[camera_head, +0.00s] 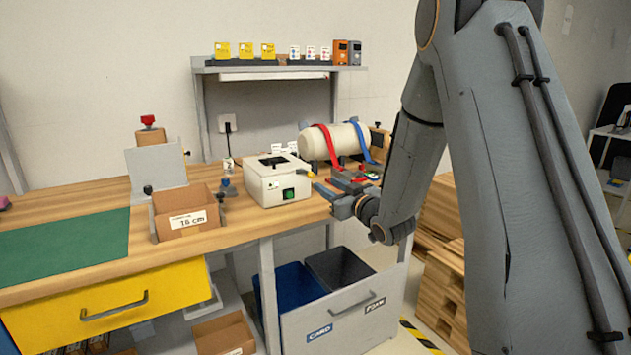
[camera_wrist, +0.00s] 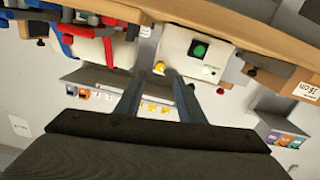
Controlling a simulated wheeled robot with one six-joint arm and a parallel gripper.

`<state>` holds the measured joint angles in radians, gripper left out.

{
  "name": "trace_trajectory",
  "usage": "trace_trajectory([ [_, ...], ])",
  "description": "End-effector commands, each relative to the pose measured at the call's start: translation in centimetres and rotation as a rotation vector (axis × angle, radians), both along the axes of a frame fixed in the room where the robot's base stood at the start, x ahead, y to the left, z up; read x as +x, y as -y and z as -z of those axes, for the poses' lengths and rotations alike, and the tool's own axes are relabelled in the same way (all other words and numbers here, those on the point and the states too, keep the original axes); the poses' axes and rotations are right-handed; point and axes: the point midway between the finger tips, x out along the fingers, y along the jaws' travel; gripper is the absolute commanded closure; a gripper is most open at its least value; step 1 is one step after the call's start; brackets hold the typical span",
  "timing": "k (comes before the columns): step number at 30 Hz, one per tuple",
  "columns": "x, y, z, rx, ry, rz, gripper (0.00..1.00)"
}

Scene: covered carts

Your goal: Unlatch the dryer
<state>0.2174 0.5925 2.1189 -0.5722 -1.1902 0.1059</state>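No label marks the dryer; a white box-shaped machine (camera_head: 274,183) with a green button (camera_head: 288,194) and a dark top opening stands on the bench and may be it. In the wrist view the white machine (camera_wrist: 180,45) appears upside down, with the green button (camera_wrist: 199,49) and small yellowish parts on its front. I cannot tell which part is a latch. My gripper (camera_head: 325,190) is at the bench's front edge, just right of the machine. In the wrist view my gripper's fingers (camera_wrist: 156,74) are apart, with nothing between them.
A white cylinder (camera_head: 317,146) with red and blue straps lies behind my gripper. A cardboard box (camera_head: 185,220) marked 16 cm stands left of the machine. A green mat (camera_head: 65,245) is farther left. Blue (camera_head: 288,288) and dark (camera_head: 338,266) bins sit below the bench.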

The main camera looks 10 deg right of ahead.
Motion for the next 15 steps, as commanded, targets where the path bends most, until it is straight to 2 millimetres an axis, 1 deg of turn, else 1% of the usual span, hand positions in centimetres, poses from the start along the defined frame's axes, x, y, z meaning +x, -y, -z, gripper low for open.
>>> trace_trajectory([
  [5,1.5,-0.6,-0.3,0.003,0.015,-0.009,0.65],
  [12,5.0,-1.8,-0.3,0.003,0.014,-0.008,0.65],
  [15,6.2,-2.1,-0.2,0.004,0.012,-0.007,0.65],
])
